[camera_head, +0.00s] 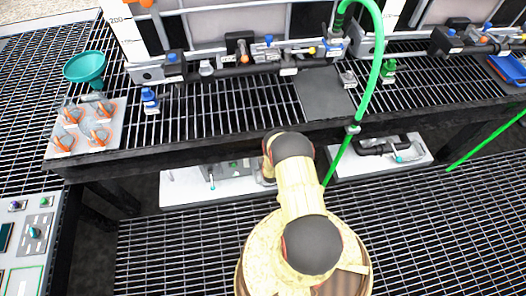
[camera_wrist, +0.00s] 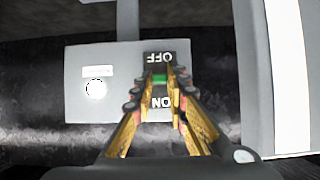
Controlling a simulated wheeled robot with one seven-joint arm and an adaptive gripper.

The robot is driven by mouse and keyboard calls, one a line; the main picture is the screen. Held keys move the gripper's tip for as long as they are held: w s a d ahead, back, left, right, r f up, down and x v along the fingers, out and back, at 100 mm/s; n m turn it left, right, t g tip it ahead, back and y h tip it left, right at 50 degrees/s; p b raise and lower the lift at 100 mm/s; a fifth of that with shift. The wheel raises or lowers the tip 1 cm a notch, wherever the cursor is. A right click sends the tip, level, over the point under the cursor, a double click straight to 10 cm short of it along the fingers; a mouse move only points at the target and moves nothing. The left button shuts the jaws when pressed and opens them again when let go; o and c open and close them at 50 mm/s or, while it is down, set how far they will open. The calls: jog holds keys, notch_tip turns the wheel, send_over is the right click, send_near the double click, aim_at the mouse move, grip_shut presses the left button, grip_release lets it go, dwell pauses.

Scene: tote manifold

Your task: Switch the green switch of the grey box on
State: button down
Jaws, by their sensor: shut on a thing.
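The grey box (camera_wrist: 100,65) fills the middle of the wrist view, with a round white dial or light on its left side. Its OFF and ON labels are upside down, OFF above and ON below. The green switch (camera_wrist: 160,77) is a small green piece just below the OFF label. My gripper (camera_wrist: 159,84) has its two fingertips closed in on either side of the green switch. The fingers hide much of the switch and its slot. In the head view, my arm hides the gripper, and part of a grey box (camera_head: 231,167) shows left of it under the bench.
The bench's dark front edge (camera_head: 200,149) runs above my arm. A green hose (camera_head: 371,85) hangs down just right of the arm. A pale vertical post (camera_wrist: 285,75) stands right of the grey box. Open grating floor (camera_head: 430,225) lies to the right.

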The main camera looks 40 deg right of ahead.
jog(key=c, duration=1.8)
grip_release()
jog(key=shift+o, duration=0.2)
jog(key=v, duration=1.2)
jog(key=shift+f, duration=0.1)
